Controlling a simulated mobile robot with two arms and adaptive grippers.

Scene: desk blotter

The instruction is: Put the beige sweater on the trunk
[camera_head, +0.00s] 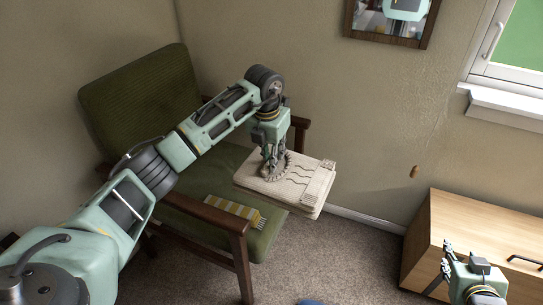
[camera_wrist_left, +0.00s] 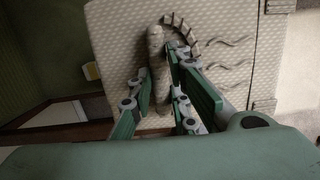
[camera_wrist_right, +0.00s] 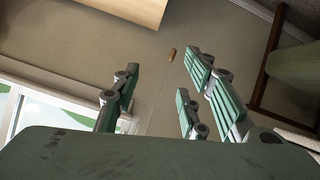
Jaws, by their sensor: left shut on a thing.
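The beige sweater (camera_head: 290,186) is folded into a flat square with wavy dark lines and a ribbed edge. It is above the front of the green armchair's seat and reaches out past it. My left gripper (camera_head: 272,172) points down and is shut on a raised fold of the sweater. In the left wrist view the sweater (camera_wrist_left: 225,65) fills the upper middle, with a fold between the fingers of the gripper (camera_wrist_left: 158,110). My right gripper (camera_head: 449,262) is open and empty in front of the light wooden trunk (camera_head: 480,232). The right gripper (camera_wrist_right: 155,90) also shows in its wrist view.
The green armchair (camera_head: 135,90) has dark wooden arms. A yellow striped cloth (camera_head: 235,210) lies on its seat. The trunk's top looks bare. A framed mirror (camera_head: 425,38) and a window (camera_head: 510,60) are on the wall. Carpet (camera_head: 345,255) lies between chair and trunk.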

